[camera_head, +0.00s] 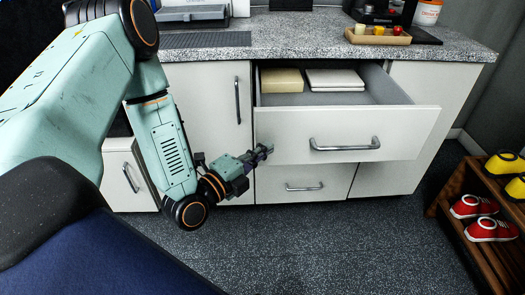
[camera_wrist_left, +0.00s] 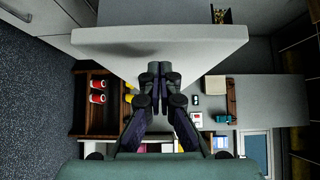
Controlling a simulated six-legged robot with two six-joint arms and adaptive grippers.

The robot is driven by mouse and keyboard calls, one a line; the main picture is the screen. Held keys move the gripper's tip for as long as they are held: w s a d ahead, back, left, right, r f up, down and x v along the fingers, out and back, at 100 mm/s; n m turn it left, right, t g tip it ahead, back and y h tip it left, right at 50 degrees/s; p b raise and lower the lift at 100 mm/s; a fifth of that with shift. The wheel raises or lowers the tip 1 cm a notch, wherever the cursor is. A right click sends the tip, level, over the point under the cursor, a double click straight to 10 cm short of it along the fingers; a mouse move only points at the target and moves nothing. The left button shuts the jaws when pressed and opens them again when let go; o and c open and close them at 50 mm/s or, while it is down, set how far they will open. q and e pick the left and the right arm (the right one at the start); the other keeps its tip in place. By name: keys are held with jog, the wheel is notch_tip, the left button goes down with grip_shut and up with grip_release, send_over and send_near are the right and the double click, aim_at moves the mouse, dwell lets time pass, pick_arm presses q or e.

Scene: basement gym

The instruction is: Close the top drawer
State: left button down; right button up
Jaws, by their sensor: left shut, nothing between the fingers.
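The top drawer (camera_head: 345,136) is white and stands pulled out from the cabinet under the speckled counter. A tan box (camera_head: 281,80) and a pale flat stack (camera_head: 335,79) lie inside it. Its front has a metal bar handle (camera_head: 345,144). My left gripper (camera_head: 266,150) is at the left end of the drawer front, left of the handle, with its fingers together and empty. In the left wrist view the shut fingertips (camera_wrist_left: 158,68) overlap the edge of a pale panel (camera_wrist_left: 165,42), likely the drawer front; whether they touch it is unclear. My right gripper is not seen.
A closed lower drawer (camera_head: 304,187) lies beneath, with a closed door (camera_head: 212,120) to the left. A wooden rack (camera_head: 468,225) with red and yellow shoes stands at the right. A tray (camera_head: 377,38) with small items sits on the counter. Floor in front is clear.

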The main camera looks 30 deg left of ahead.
pick_arm(q)
jog(key=shift+w+a, duration=0.25)
jog(key=shift+w, duration=0.1)
jog(key=shift+d, duration=0.1)
jog(key=shift+s, duration=0.1)
